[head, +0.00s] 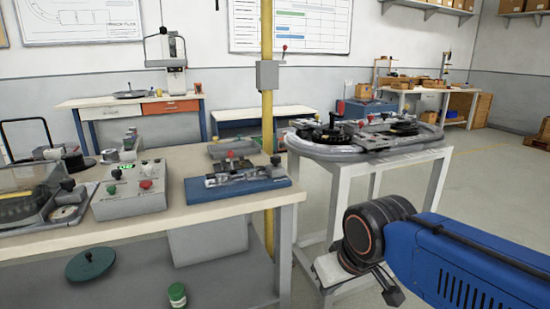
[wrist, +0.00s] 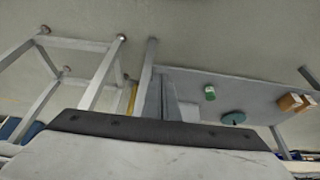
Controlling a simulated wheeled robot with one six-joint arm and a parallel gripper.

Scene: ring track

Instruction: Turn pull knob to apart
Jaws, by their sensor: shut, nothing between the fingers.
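Several knobs show in the head view, and I cannot tell which is the pull knob. A red knob (head: 230,154) and a black knob (head: 276,160) sit on a blue-based fixture (head: 245,186) on the near bench. The oval ring track (head: 310,150) stands on a white stand to the right and bears a black handwheel (head: 334,131) and a small red knob (head: 370,117). My gripper (head: 388,288) is low at the right, in front of the stand and well apart from the fixture and track. It is shut and empty; its fingertips are hard to make out.
The near bench (head: 225,210) also holds a grey control box (head: 130,195) with red and green buttons. A yellow post (head: 267,60) rises behind it. The white stand (head: 340,190) is close to my arm. A green disc (wrist: 234,117) and green jar (wrist: 210,93) lie below the bench. Floor at right is clear.

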